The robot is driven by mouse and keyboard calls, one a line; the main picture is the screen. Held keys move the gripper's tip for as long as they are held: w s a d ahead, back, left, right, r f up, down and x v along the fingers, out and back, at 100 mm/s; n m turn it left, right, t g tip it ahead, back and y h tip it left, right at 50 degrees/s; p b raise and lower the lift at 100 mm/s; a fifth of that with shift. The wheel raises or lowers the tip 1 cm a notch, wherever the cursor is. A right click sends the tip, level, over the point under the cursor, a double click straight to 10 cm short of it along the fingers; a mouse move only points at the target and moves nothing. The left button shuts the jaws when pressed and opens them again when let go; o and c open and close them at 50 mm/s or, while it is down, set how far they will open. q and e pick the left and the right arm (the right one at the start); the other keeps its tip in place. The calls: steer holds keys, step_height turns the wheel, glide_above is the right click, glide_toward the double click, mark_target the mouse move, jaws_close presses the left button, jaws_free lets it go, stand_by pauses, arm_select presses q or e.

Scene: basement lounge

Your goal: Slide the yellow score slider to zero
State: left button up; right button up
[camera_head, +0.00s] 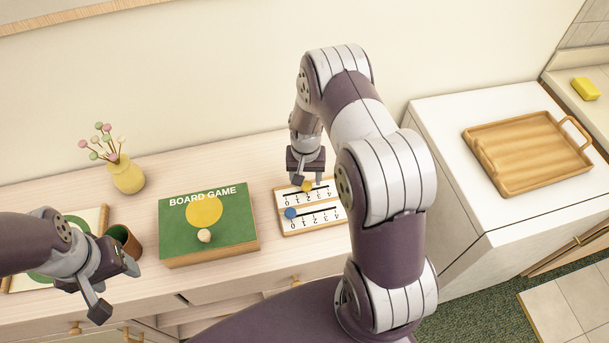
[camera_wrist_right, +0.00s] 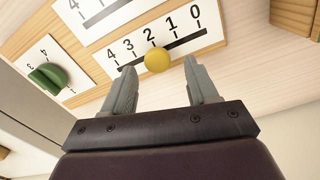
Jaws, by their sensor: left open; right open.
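The score board (camera_head: 283,226) is a white panel in a wooden frame on the cabinet top. The yellow score slider (camera_head: 307,187) sits on its far track, at about the 2; it is a small ball in the right wrist view (camera_wrist_right: 157,59). The blue slider (camera_head: 291,213) is at the 0 end of the near track. My right gripper (camera_head: 308,181) is open over the far track. In the right wrist view my right gripper (camera_wrist_right: 160,76) has a finger on each side of the yellow slider, with visible gaps. My left gripper (camera_head: 113,287) is open and empty at the lower left.
A green board game box (camera_head: 180,222) lies left of the score board. A brown cup (camera_head: 124,240) and yellow vase (camera_head: 127,177) stand farther left. A green knob (camera_wrist_right: 48,77) on a numbered plate is beside the board. A wooden tray (camera_head: 490,135) rests on the white counter.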

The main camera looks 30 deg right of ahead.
mark_target(284, 194)
steer(key=shift+s+f, duration=0.2)
steer(key=shift+f, duration=0.4)
steer(key=shift+c, duration=0.3)
steer(key=shift+w, duration=0.1)
jaws_close()
steer(key=a, duration=0.2)
steer(key=w+a, duration=0.1)
steer(key=a, duration=0.1)
steer(key=a+b, duration=0.1)
steer(key=a, duration=0.1)
steer(key=shift+w, duration=0.25)
steer(key=shift+d, duration=0.1)
